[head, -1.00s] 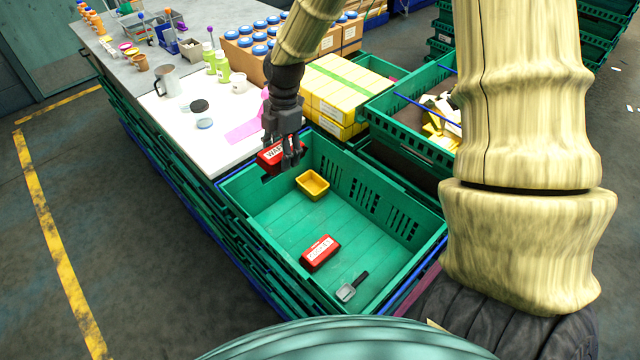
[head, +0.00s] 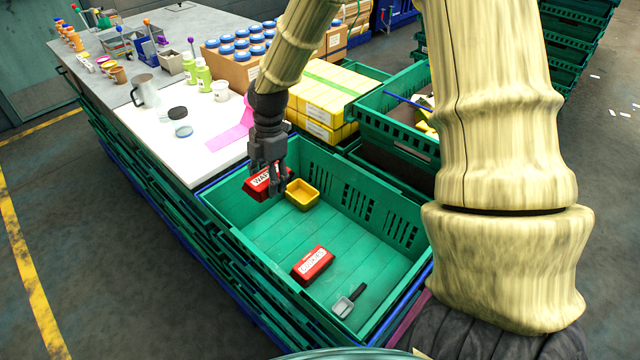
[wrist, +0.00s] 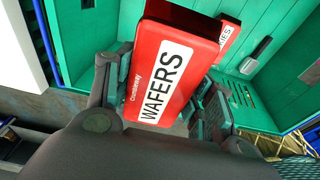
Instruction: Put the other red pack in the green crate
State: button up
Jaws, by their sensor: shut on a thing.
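My gripper (head: 268,172) is shut on a red pack labelled WAFERS (head: 259,184), seen large between the fingers in the wrist view (wrist: 165,75). The held pack is over the far left end of the green crate (head: 345,190); I cannot tell if it is below the rim. A second red pack (head: 312,264) lies on the crate floor toward the near end. It also shows partly behind the held pack in the wrist view (wrist: 227,31).
A yellow tub (head: 303,194) sits in the crate just right of my gripper. A grey scoop (head: 345,306) lies near the crate's front corner. The white worktop (head: 190,150) adjoins the crate at the left. Yellow boxes (head: 325,100) stand behind it.

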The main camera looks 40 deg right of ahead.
jog(key=b, duration=1.1)
send_over(277, 241)
notch_tip(277, 241, down, 13)
jog(key=shift+w+d+f, duration=0.1)
jog(key=shift+d+f, duration=0.05)
jog(key=shift+f, duration=2.3)
jog(key=shift+d+f, duration=0.1)
jog(key=shift+f, duration=2.35)
jog(key=o, duration=1.1)
jog(key=shift+f, duration=0.15)
jog(key=shift+o, duration=0.2)
notch_tip(277, 241, up, 12)
jog(key=d, duration=0.1)
jog(key=shift+w+d, duration=0.15)
jog(key=shift+d, duration=0.25)
